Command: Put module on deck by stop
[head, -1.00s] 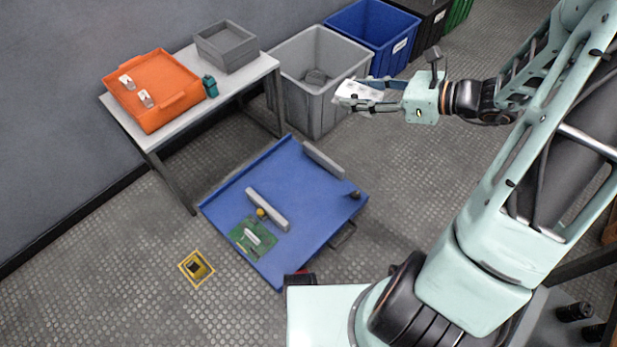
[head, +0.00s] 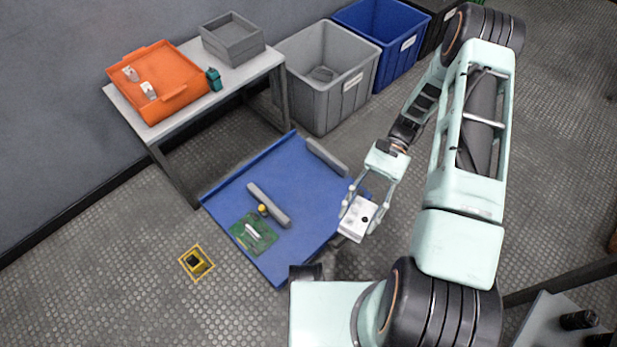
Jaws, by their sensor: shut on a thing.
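The module (head: 355,222) is a white block with dark spots on its face. My gripper (head: 358,212) is shut on it and holds it over the right edge of the blue deck, pointing toward the lower left. I cannot tell how high it is above the deck. The blue deck (head: 295,180) lies low on the floor. A grey bar (head: 268,205) stands near its middle and another grey bar (head: 327,157) stands at its far right side. I cannot tell which is the stop. The deck's right corner is partly hidden by my gripper and the module.
A table holds an orange tray (head: 178,98), a grey box (head: 232,40) and a teal item (head: 214,79). Large bins (head: 350,95) stand behind. A yellow-framed square (head: 196,262) is on the floor.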

